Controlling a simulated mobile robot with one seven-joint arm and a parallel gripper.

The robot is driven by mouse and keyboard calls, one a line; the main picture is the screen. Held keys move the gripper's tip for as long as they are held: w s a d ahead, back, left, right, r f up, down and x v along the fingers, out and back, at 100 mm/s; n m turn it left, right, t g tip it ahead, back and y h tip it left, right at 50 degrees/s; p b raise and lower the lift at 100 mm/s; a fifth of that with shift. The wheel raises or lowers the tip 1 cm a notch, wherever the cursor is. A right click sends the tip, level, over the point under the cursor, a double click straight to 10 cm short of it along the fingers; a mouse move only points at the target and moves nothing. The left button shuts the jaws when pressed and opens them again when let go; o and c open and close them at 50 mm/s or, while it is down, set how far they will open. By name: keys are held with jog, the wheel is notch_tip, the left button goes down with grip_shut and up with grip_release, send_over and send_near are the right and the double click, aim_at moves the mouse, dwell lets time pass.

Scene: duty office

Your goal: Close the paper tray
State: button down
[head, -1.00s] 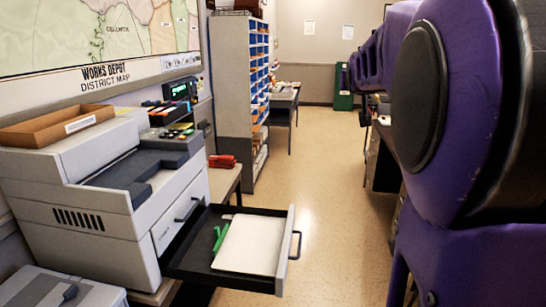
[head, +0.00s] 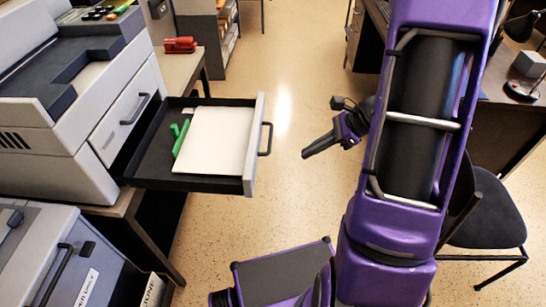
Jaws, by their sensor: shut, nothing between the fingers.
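The paper tray (head: 178,187) is pulled out of the pale grey printer (head: 62,120) at the left of the head view. It is a dark, shallow drawer with a light front panel and a dark bar handle (head: 268,139) facing right. A stack of white paper (head: 213,140) and a green piece (head: 181,137) lie in it. My gripper (head: 306,154) is shut and empty. In the picture it is to the right of the tray's handle, apart from it, pointing left over the floor.
A grey cabinet (head: 45,258) stands at the lower left. A red stapler-like object (head: 180,45) lies on the table behind the tray. A desk with a lamp (head: 522,85) and a black chair (head: 484,210) are at the right. The floor (head: 290,210) between is clear.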

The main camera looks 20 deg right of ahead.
jog(key=w+a+f+b, duration=0.2)
jog(key=w+a+f, duration=0.1)
jog(key=a+f, duration=0.4)
jog(key=a, duration=0.3)
jog(key=shift+w+a, duration=0.3)
jog(key=shift+w, duration=0.05)
